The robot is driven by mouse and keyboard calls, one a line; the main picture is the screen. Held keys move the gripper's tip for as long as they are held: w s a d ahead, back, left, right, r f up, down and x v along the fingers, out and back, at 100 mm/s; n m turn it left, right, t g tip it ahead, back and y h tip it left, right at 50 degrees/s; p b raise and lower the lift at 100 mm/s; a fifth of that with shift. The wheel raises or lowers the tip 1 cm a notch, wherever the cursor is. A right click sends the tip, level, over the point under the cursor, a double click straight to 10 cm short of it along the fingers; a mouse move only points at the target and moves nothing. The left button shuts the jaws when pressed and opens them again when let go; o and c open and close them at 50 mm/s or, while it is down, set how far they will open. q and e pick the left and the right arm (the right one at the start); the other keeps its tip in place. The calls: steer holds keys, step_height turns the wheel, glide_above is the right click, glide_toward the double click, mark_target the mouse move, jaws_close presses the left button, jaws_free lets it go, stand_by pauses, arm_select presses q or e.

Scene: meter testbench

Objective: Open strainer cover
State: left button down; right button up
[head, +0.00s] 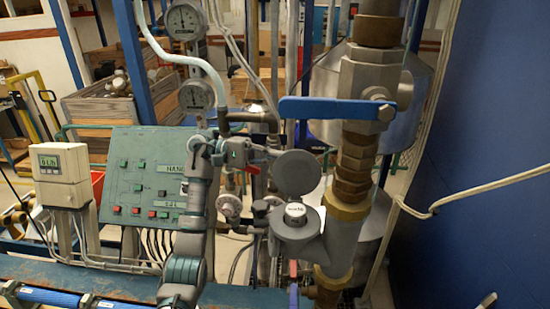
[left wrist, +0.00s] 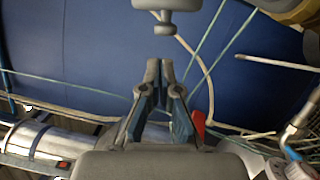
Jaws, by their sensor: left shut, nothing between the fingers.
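The strainer (head: 322,245) is a grey angled body on the vertical pipe, right of centre in the head view. Its round grey cover (head: 297,173) stands raised above a round cap with a pale label (head: 295,212), so the cover looks open. My left gripper (head: 272,152) is at the upper left edge of the cover, and I cannot tell whether it touches it. In the left wrist view the fingers (left wrist: 160,68) are shut with nothing between them. A grey part with a small knob (left wrist: 165,18) shows beyond the fingertips; I cannot tell what it is. My right gripper is out of view.
A blue lever handle (head: 325,108) sticks out across the pipe above the cover. Gauges (head: 185,22) and thin pipes stand behind my arm. A green control panel (head: 150,178) is at the left. A blue wall (head: 480,120) closes the right, with a cable crossing it.

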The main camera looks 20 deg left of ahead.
mark_target(288, 163)
arm_select(q)
steer(key=s, duration=0.2)
steer(key=s+d+r, duration=0.1)
steer(key=shift+s+p, duration=0.35)
steer(key=shift+s+d+r+m+b, duration=0.25)
steer(key=shift+s+r+m+b, duration=0.4)
steer(key=shift+b, duration=0.3)
steer(key=shift+r, duration=0.1)
